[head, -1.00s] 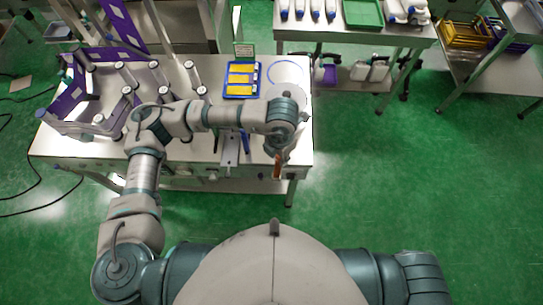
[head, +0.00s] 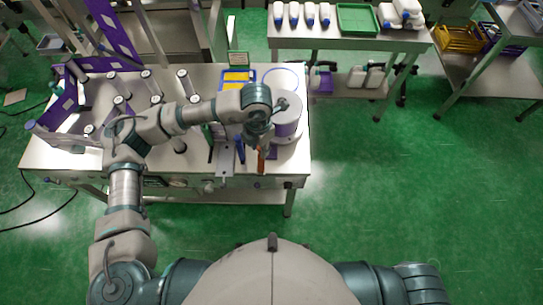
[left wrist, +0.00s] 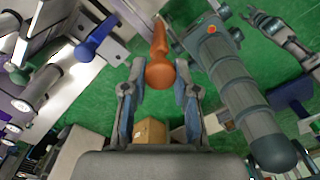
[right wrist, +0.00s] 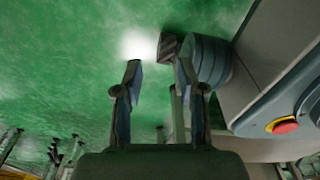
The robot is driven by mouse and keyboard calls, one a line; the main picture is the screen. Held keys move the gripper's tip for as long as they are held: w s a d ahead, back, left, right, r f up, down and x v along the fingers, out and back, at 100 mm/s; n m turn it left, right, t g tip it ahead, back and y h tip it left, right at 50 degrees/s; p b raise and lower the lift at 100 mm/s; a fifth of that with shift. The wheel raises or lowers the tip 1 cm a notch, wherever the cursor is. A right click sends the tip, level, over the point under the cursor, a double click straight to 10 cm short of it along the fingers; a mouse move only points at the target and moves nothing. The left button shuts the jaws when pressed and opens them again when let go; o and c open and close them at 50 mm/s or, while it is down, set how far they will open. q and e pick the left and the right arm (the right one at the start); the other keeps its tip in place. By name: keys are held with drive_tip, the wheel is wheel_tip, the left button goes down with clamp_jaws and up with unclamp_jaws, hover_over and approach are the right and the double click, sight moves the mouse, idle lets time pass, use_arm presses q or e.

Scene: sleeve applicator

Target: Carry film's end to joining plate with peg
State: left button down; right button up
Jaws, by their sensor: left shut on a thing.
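My left gripper (head: 259,142) is shut on an orange-brown peg (head: 261,161), which hangs down by the table's front edge. The peg (left wrist: 158,55) shows between the fingers in the left wrist view. A purple and white film roll (head: 288,122) stands just right of this gripper, partly hidden by my arm. The grey metal plate (head: 225,158), seemingly the joining plate, is left of the gripper. I cannot make out the film's loose end. My right gripper (right wrist: 160,85) is open and empty in the right wrist view, over green floor.
Upright rollers (head: 150,84) and purple film (head: 68,100) fill the table's left part. A blue tray (head: 252,72) lies behind. Floor to the right is clear.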

use_arm(q)
drive_tip(key=w+a+b, duration=0.3)
drive_tip(key=w+a, duration=0.7)
drive_tip(key=a, duration=0.4)
drive_tip(key=shift+b, duration=0.3)
use_arm(e)
drive_tip(key=w+a+r, duration=0.2)
drive_tip(key=w+r, duration=0.2)
drive_tip(key=w, duration=0.5)
drive_tip(key=shift+w+a+t, duration=0.25)
drive_tip(key=shift+a+t, duration=0.05)
drive_tip(key=shift+a, duration=0.05)
use_arm(q)
drive_tip(key=shift+d, duration=0.15)
use_arm(e)
drive_tip(key=shift+d, duration=0.1)
drive_tip(key=shift+s, duration=0.1)
use_arm(q)
drive_tip(key=shift+f+b, duration=0.45)
drive_tip(key=shift+f, duration=0.35)
use_arm(e)
drive_tip(key=shift+s+f, duration=0.1)
drive_tip(key=shift+f, duration=0.4)
use_arm(q)
drive_tip(key=shift+f, duration=0.2)
use_arm(e)
drive_tip(key=shift+f, duration=0.1)
use_arm(q)
unclamp_jaws()
